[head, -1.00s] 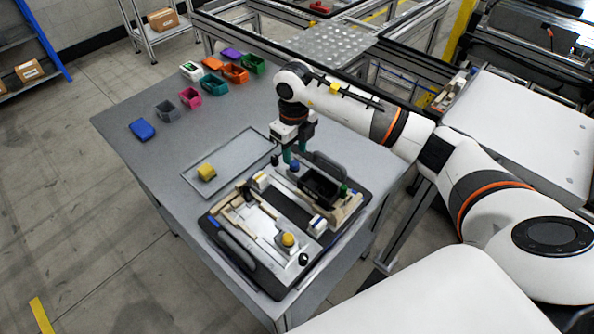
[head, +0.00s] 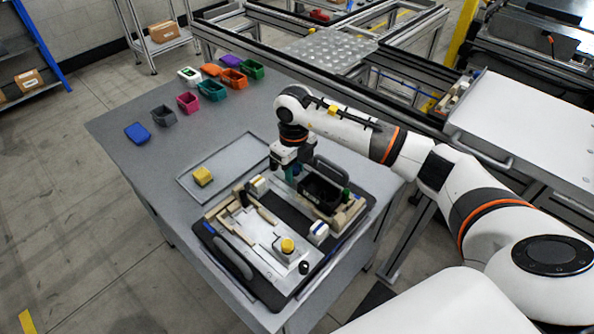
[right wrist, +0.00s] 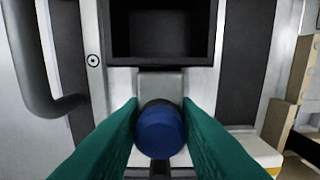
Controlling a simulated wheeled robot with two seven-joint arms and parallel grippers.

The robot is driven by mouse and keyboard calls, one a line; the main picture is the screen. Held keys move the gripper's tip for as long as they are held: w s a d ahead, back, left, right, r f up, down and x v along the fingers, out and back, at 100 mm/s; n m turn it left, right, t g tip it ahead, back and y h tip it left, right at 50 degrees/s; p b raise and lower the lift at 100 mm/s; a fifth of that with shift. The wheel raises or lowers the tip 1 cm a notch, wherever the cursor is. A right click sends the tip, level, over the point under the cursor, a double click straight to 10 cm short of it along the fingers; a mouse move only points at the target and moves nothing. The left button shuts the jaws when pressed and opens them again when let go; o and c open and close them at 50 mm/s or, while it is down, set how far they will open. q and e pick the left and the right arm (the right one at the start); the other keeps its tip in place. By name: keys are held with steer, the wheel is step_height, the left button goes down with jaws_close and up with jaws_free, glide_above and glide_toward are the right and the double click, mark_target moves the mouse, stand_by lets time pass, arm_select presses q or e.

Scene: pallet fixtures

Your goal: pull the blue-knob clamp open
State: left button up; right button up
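The blue knob (right wrist: 160,130) of the clamp sits in the middle of the right wrist view, just below a dark rectangular bin (right wrist: 160,35). The green fingers of my right gripper (right wrist: 161,108) lie against both sides of the knob, with no clear gap. In the head view my right gripper (head: 289,172) points down at the far edge of the fixture plate (head: 233,262), beside the black bin (head: 320,192). The gripper mostly hides the knob and the clamp there. My left gripper is not in view.
Several small coloured bins stand along the table's far left. The table's left side is mostly clear.

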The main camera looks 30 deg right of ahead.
steer(key=shift+w, duration=0.15)
steer(key=shift+w+a+b, duration=0.15)
steer(key=shift+w+b, duration=0.1)
steer(key=shift+b, duration=0.1)
steer(key=shift+w+a+f+b, duration=0.15)
steer(key=shift+w+b, duration=0.1)
steer(key=shift+w, duration=0.2)
steer(key=shift+w+a+r+b, duration=0.1)
steer(key=shift+w+a+b, duration=0.1)
steer(key=shift+w, duration=0.2)
steer(key=o, duration=0.8)
steer(key=shift+c, duration=0.2)
steer(key=shift+d, duration=0.1)
step_height(320, 180, up, 8)
steer(key=p, duration=0.5)
